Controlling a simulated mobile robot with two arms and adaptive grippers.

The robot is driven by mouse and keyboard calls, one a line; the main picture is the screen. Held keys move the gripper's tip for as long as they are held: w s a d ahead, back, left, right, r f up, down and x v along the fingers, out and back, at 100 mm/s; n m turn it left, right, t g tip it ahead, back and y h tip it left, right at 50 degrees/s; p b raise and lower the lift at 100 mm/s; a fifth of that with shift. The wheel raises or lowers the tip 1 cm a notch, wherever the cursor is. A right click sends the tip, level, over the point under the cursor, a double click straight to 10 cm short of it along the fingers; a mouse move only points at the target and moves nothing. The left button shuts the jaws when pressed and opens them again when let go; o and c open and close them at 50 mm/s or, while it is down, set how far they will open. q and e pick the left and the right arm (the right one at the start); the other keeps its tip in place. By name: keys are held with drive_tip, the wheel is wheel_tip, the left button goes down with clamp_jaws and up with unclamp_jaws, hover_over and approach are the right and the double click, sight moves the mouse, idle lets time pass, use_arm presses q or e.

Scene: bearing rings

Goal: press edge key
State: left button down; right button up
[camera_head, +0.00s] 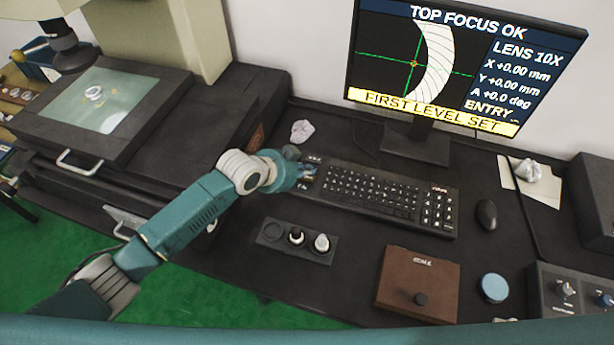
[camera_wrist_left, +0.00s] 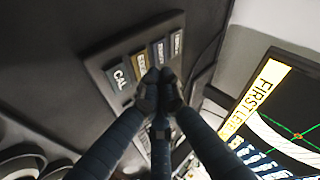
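The keyboard (camera_head: 385,195) lies on the dark desk in front of the monitor. In the left wrist view its corner holds a row of large labelled keys. The CAL key (camera_wrist_left: 118,76) is dark, and the edge key (camera_wrist_left: 139,64) beside it is yellowish-brown. In the head view my left gripper (camera_head: 302,172) is over the keyboard's left end. My right gripper is not in view.
The monitor (camera_head: 450,60) reads "TOP FOCUS OK" and "FIRST LEVEL SET". A small holder (camera_head: 272,233) with knobs, a brown box (camera_head: 418,280), a mouse (camera_head: 486,214) and a blue disc (camera_head: 494,288) lie around the keyboard. A glass stage (camera_head: 95,97) is at left.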

sight(306, 180)
use_arm(q)
drive_tip(key=shift+f, duration=0.15)
drive_tip(key=shift+f, duration=0.3)
drive_tip(key=shift+f+b, duration=0.35)
idle(1.0)
drive_tip(key=shift+r+p, duration=0.75)
wheel_tip(306, 180, up, 5)
drive_tip(key=p, duration=0.4)
drive_tip(key=shift+r+p, duration=0.1)
drive_tip(key=shift+p, duration=0.3)
